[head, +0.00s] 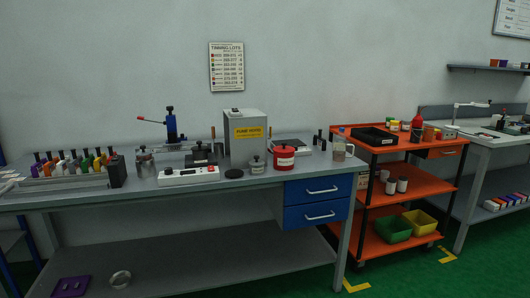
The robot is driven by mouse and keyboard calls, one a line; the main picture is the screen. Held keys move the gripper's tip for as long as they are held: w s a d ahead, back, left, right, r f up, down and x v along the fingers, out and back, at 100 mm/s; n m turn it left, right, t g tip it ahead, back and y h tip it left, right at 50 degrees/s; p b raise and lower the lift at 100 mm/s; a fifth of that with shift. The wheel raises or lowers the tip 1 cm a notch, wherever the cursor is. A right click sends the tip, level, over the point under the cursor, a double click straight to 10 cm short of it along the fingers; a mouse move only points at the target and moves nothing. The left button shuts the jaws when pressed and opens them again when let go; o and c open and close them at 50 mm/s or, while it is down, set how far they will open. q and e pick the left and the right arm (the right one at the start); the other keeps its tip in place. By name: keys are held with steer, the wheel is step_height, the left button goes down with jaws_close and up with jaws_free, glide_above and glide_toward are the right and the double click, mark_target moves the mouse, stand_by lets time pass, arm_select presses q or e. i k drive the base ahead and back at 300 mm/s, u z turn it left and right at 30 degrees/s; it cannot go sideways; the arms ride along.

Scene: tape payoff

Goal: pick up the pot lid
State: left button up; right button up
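A flat dark disc (234,173) lies on the grey workbench (135,191), near its front edge; it may be the pot lid, but it is too small to be sure. A small grey-green pot (257,166) with a knob on top stands just right of it. A red canister (284,160) with a white label and a dark top knob stands further right. A dark vessel (201,155) stands behind a white device (189,175) left of the disc. Neither of my grippers is in view.
A grey fume hood box (246,137) with a yellow label stands behind the disc. A rack of coloured-handled items (78,168) fills the bench's left end. A clear cup (339,152) stands at the right end. An orange cart (405,185) stands beside the bench.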

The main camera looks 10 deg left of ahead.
mark_target(198, 148)
steer(key=z, duration=0.35)
steer(key=i, duration=1)
steer(key=u, duration=1)
steer(key=i, duration=1.05)
steer(key=u, duration=1.2)
